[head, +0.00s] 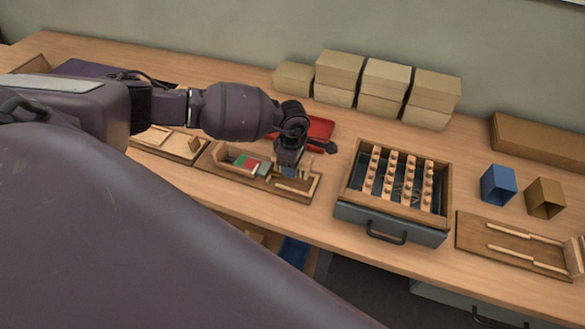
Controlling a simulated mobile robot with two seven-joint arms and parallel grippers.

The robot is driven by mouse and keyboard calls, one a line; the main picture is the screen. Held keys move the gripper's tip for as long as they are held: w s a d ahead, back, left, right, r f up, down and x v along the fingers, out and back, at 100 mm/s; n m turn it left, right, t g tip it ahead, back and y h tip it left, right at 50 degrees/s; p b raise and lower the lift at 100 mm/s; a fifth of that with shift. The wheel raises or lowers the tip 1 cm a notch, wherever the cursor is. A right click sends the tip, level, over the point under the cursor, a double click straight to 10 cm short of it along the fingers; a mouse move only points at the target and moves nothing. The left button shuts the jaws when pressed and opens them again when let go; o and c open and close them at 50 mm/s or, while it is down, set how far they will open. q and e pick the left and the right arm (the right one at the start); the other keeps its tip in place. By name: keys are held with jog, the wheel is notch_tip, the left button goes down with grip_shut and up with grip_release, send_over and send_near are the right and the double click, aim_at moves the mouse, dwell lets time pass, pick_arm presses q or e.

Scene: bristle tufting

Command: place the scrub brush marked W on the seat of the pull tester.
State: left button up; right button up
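A wooden board with a raised edge (222,170) carries a green and red gauge (240,162) and a grey block; it looks like the pull tester. My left gripper (290,168) points down over the right part of this board, beside the grey block (264,169). A small bluish-grey piece shows at its fingertips, but I cannot tell whether it is part of the gripper or something held. The gripper hides what lies beneath it, and the seat cannot be made out. No letter W is readable, so I cannot pick out the marked scrub brush. My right gripper is not in view.
A red tray (320,130) lies behind the gripper. An open box (446,190) with rows of wooden pieces stands right of it. Further right are a blue bin (498,184), a brown bin (545,198) and a board with wooden rails (480,251). Cardboard boxes (338,70) line the wall.

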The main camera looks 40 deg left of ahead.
aim_at(293, 181)
pick_arm(q)
notch_tip(293, 181, down, 4)
jog(key=shift+f, duration=0.15)
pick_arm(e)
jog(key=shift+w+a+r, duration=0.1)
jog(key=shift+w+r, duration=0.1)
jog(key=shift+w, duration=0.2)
